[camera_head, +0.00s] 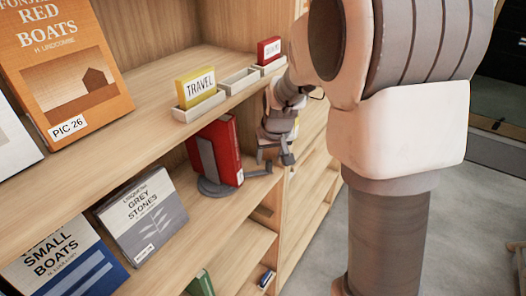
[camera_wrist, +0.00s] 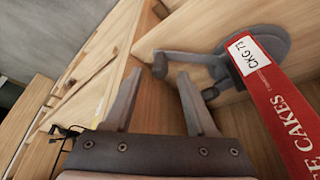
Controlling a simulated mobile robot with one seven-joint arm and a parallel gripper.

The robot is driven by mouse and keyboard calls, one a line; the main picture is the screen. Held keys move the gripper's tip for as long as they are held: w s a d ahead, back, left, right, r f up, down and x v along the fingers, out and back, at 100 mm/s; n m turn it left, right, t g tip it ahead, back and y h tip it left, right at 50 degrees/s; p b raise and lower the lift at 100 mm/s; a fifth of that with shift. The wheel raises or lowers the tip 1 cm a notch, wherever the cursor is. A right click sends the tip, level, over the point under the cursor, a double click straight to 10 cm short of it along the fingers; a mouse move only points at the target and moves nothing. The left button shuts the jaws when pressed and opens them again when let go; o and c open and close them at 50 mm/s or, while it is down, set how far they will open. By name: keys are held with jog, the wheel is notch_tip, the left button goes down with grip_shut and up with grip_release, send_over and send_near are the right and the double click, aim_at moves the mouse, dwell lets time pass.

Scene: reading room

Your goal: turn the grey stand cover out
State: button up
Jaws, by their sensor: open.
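The grey stand (camera_head: 217,188) sits on the middle shelf with a round base and a short arm reaching right. A red book (camera_head: 226,148) stands upright on it, its narrow labelled side towards the shelf front. In the wrist view the stand's round base (camera_wrist: 272,45) and its arm, ending in an upright peg (camera_wrist: 160,66), lie ahead, and the red book (camera_wrist: 278,105) is at right. My gripper (camera_head: 276,156) is open and empty beside the arm's end. In the wrist view the peg appears just beyond and between my open fingertips (camera_wrist: 160,76); contact cannot be told.
The upper shelf, close above my gripper, holds a yellow TRAVEL card (camera_head: 196,87), a white tray (camera_head: 240,80) and a red card (camera_head: 269,50). Open floor (camera_head: 310,245) is in front.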

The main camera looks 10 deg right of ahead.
aim_at(269, 161)
jog(key=shift+x, duration=1.5)
grip_shut()
dwell(0.4)
